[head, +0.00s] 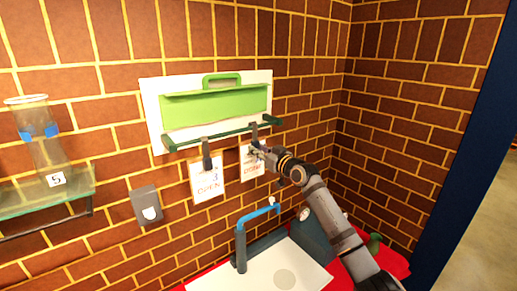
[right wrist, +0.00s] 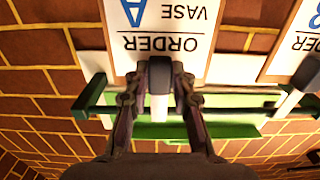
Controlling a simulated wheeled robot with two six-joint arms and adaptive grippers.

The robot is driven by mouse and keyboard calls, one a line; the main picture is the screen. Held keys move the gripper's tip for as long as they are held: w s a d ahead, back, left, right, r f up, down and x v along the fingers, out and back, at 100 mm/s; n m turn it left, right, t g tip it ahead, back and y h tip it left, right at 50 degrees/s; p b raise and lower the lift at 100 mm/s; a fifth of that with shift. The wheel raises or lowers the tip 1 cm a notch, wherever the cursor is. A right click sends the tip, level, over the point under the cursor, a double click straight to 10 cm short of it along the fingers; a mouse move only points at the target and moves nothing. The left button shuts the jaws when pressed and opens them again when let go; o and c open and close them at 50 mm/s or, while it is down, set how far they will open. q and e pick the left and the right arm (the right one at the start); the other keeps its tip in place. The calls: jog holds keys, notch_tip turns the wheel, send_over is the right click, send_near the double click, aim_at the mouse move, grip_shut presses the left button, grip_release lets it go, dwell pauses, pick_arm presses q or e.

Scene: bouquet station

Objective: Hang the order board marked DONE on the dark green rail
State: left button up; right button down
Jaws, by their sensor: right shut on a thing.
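The dark green rail (head: 225,133) runs across the lower part of a white panel on the brick wall. My right gripper (head: 257,152) is shut on the grey hook of a white order board (head: 251,166) at the rail's right part. A second board (head: 208,182), marked OPEN, hangs from the rail to the left. My left gripper is out of view.
A light green holder (head: 216,102) is on the white panel above the rail. A glass vase (head: 45,140) stands on a glass shelf (head: 45,200) at left. A blue tap (head: 240,240) and a white sink (head: 262,275) are below. A grey wall box (head: 147,205) is at lower left.

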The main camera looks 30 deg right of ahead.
jog(key=shift+s+d+f, duration=0.2)
jog(key=shift+d+f, duration=0.05)
jog(key=shift+d, duration=0.05)
jog(key=c, duration=1.6)
grip_release()
jog(key=shift+w+a, duration=0.1)
jog(key=shift+a, duration=0.05)
jog(key=o, duration=0.5)
jog(key=shift+a, duration=0.1)
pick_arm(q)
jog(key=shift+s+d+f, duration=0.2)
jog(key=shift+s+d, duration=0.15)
pick_arm(e)
jog(key=shift+o, duration=0.2)
jog(key=shift+d, duration=0.2)
